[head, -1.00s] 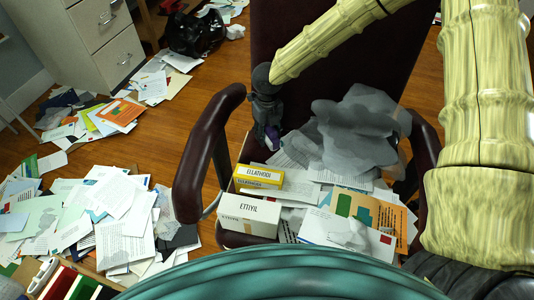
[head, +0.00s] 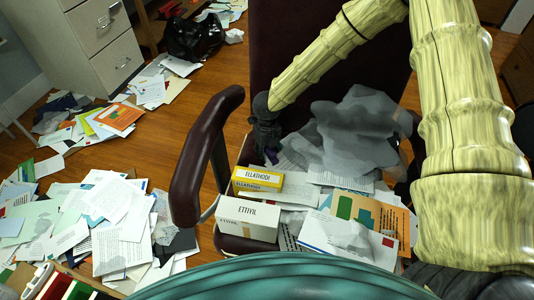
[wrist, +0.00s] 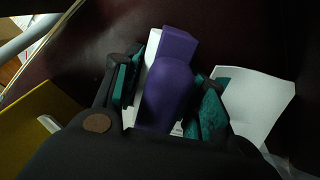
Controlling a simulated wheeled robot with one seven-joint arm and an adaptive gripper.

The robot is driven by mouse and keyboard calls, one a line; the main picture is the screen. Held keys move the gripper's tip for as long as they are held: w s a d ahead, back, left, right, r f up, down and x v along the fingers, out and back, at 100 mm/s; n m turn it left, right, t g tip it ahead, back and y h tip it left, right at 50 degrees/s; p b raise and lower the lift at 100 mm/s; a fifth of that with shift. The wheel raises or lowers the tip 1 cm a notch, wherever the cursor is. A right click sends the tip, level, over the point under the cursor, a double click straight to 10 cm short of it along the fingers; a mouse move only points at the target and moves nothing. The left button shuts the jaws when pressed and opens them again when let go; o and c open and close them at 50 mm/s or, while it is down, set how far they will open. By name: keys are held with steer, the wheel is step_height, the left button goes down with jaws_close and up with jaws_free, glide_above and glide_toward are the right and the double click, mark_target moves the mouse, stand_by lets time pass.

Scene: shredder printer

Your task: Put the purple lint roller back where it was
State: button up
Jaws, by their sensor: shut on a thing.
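The purple lint roller (wrist: 168,88) is between the two teal-padded fingers of my gripper (wrist: 166,105) in the wrist view, and the fingers are shut on it. Its far end points up in that picture, toward the dark maroon chair surface. In the head view my gripper (head: 268,150) is low over the left rear of the chair seat, behind the yellow box. Only a small dark purple bit of the roller shows there. I cannot tell whether the roller touches the seat or papers.
A yellow box (head: 257,180) and a white box (head: 247,219) stand on the chair seat. Papers, envelopes (head: 347,238) and a crumpled grey sheet (head: 352,130) cover the rest. The chair's left armrest (head: 200,165) rises beside them. Papers litter the floor at left.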

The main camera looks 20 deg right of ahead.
steer(key=shift+f, duration=0.15)
steer(key=o, duration=1)
step_height(320, 180, up, 12)
steer(key=shift+r+p, duration=0.2)
steer(key=shift+p, duration=0.9)
